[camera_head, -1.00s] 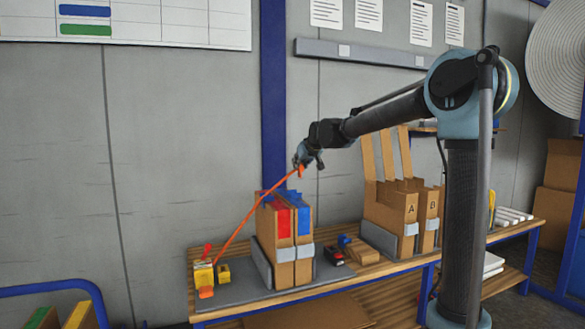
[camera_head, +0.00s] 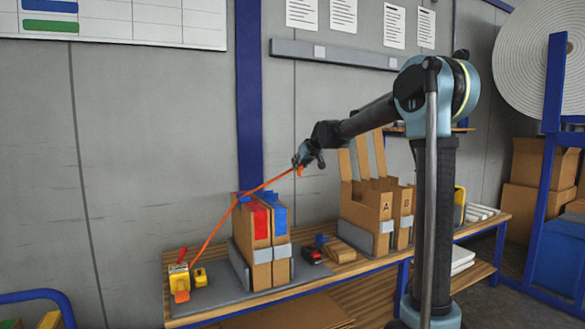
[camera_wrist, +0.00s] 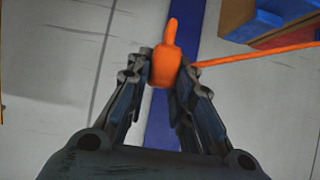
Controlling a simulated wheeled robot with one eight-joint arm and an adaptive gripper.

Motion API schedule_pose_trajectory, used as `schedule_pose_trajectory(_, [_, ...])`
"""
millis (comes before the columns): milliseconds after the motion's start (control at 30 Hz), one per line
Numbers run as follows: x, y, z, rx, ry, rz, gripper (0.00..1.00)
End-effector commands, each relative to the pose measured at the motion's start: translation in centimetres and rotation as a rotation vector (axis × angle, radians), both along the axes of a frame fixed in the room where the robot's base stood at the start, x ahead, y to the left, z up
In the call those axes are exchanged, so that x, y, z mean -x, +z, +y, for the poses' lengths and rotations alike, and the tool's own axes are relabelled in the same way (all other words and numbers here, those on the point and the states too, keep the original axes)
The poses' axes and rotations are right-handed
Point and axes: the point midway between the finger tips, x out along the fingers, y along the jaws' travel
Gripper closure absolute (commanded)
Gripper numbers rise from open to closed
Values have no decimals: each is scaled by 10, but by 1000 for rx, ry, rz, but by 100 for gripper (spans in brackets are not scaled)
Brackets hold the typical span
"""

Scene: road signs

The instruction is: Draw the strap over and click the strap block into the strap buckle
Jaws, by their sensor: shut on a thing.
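My gripper (camera_head: 301,168) is shut on the orange strap block (camera_wrist: 164,66), which sticks out beyond the fingertips in the wrist view. It is in the air above and right of the upright cartons (camera_head: 262,240). The orange strap (camera_head: 212,235) rises from a yellow fixture (camera_head: 179,277) at the bench's left end, bends near the cartons' top left edge, and runs on to my gripper. A small red and black part (camera_head: 312,255) lies right of the cartons; I cannot tell whether it is the strap buckle.
The cartons have red and blue tops and stand in a grey holder on a grey mat (camera_head: 215,297). A small yellow block (camera_head: 199,277) is beside the fixture. Taller open cartons (camera_head: 366,208) marked with letters stand farther right on the wooden bench.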

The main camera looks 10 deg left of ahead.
Motion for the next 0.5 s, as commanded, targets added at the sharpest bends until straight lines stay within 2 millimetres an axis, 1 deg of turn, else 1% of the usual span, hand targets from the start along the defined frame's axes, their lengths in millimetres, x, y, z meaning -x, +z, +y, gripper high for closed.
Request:
schedule_pose_trajectory(100, [-8, 0, -12, 0, -3, 0, 94])
schedule_pose_trajectory(467, [-31, -2, -46, -1, -2, 1, 94])
schedule_pose_trajectory(500, [-29, -9, -43, 0, 1, 0, 94])
